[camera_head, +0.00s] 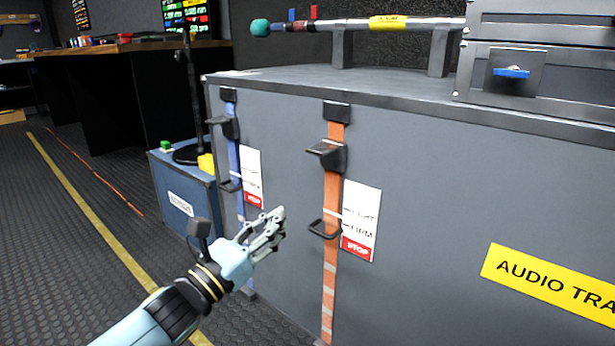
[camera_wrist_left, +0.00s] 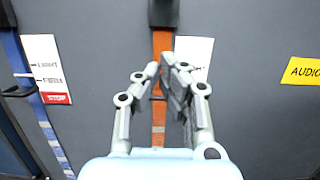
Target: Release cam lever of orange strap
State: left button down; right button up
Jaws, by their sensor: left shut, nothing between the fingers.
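The orange strap (camera_head: 331,196) runs vertically down the front of a grey case. A dark buckle with a cam lever (camera_head: 327,152) sits on its upper part, the lever sticking out toward me. A dark loop handle (camera_head: 325,228) is lower on the strap. My left gripper (camera_head: 278,222) is shut and empty, in front of the case, left of the orange strap and below the lever. In the left wrist view the fingers (camera_wrist_left: 160,75) point toward the orange strap (camera_wrist_left: 161,42), covering part of it; the buckle (camera_wrist_left: 163,12) shows at the top edge. My right gripper is not in view.
A blue strap (camera_head: 234,160) with its own buckle is to the left. A card (camera_head: 361,208) marked STOP is right of the orange strap. The grey case (camera_head: 440,180) has a yellow label (camera_head: 548,282). A blue box (camera_head: 180,195) stands at left.

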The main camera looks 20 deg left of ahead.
aim_at(322, 149)
pick_arm(q)
jog(key=shift+w, duration=0.15)
jog(key=w+d+r, duration=0.3)
jog(key=w+r, duration=0.3)
jog(key=w, duration=0.2)
jog(key=shift+w+d+r, duration=0.2)
jog(key=shift+w, duration=0.2)
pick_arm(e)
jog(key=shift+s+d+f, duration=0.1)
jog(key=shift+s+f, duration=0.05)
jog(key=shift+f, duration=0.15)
pick_arm(q)
jog(key=shift+r+p, duration=0.1)
jog(key=shift+p, duration=0.35)
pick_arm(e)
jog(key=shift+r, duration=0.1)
